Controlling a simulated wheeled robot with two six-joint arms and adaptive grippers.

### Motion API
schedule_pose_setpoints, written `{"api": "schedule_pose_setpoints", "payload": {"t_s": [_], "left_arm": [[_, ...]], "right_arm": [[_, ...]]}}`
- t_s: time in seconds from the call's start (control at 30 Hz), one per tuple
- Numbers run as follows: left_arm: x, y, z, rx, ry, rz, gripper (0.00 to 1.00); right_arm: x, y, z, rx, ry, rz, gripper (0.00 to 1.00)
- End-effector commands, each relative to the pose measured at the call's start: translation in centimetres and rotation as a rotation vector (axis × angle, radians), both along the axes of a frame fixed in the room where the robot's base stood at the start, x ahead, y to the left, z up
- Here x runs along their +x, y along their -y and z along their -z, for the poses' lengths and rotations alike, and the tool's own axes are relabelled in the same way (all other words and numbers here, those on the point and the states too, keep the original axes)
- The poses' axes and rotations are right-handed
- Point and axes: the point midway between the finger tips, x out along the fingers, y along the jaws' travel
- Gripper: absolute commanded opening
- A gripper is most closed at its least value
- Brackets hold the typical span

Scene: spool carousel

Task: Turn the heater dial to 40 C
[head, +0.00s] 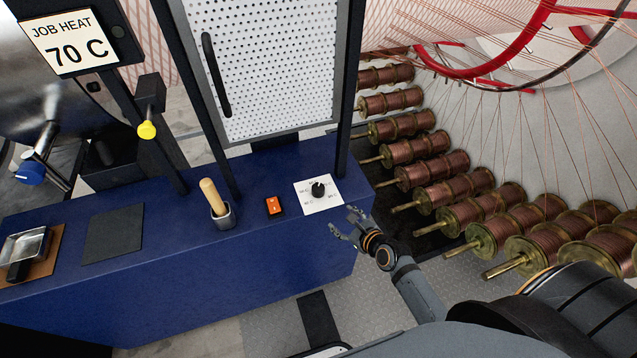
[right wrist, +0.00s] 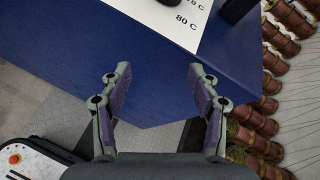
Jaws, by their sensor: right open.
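The heater dial is a black knob (head: 318,189) on a white plate (head: 309,204) at the right end of the blue bench top. Small temperature labels surround the knob, too small to read in the head view, and I cannot tell where it points. In the right wrist view the plate (right wrist: 166,10) shows at the top with "80 C" legible, and part of the dark knob (right wrist: 233,9) is cut off by the edge. My right gripper (head: 345,222) is open and empty, just in front of the plate and apart from the knob; its spread fingers also show in the wrist view (right wrist: 158,76). My left gripper is out of view.
An orange switch (head: 274,206) and a wooden-handled tool (head: 213,195) in a metal cup stand left of the dial. A sign (head: 71,40) reads "JOB HEAT 70 C". A perforated panel (head: 265,70) rises behind the bench. Copper spools (head: 443,193) line the right side.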

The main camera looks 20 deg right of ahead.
Motion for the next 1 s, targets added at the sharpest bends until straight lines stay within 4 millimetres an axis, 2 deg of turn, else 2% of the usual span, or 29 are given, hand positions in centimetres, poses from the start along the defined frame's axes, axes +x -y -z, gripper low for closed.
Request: {"api": "schedule_pose_setpoints", "payload": {"t_s": [0.03,0.1,0.23,0.37,0.47,0.8,1.0], "left_arm": [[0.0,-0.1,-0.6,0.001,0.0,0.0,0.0],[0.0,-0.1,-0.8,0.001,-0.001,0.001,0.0],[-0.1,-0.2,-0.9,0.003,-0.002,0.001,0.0],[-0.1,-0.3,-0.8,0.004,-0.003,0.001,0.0],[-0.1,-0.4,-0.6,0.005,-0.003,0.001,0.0],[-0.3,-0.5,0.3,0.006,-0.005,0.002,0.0],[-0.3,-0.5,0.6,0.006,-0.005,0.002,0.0]], "right_arm": [[0.6,-0.6,-2.8,0.097,0.018,0.033,0.61],[1.1,-1.2,-5.4,0.218,0.032,0.07,0.61],[1.5,-1.8,-7.7,0.335,0.041,0.103,0.61],[1.7,-1.9,-7.8,0.346,0.042,0.107,0.61],[2.6,-2.1,-7.3,0.346,0.043,0.109,0.61],[8.7,-4.0,-4.7,0.344,0.042,0.107,0.61],[10.6,-4.5,-3.8,0.341,0.041,0.106,0.61]]}}
